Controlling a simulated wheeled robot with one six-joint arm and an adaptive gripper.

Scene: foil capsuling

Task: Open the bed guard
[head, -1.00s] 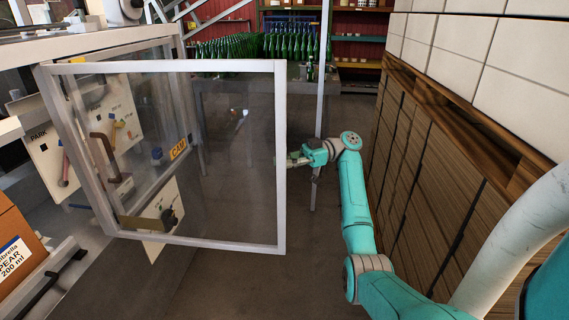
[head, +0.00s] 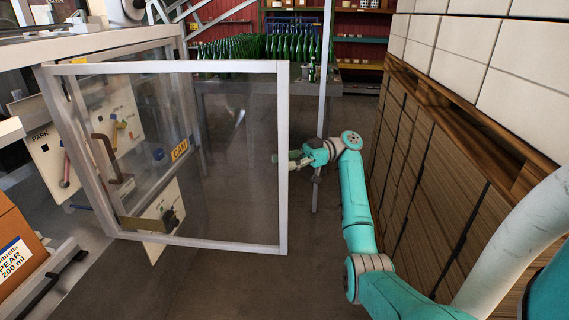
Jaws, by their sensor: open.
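The bed guard (head: 283,190) is a clear panel in a light grey frame, in the left half of the head view. It stands swung out from the machine, with its free upright edge toward the aisle. My gripper (head: 296,160) is at the right of that free edge, around mid-height of the panel. Its jaws are open, and the fingertips are close to or overlapping the frame edge in the picture. I cannot tell whether they touch it. Part of the fingertips may be hidden by the frame.
Stacked boxes on a wooden pallet (head: 470,150) line the right side. Green bottles (head: 240,47) stand on a table at the back. The floor between is clear.

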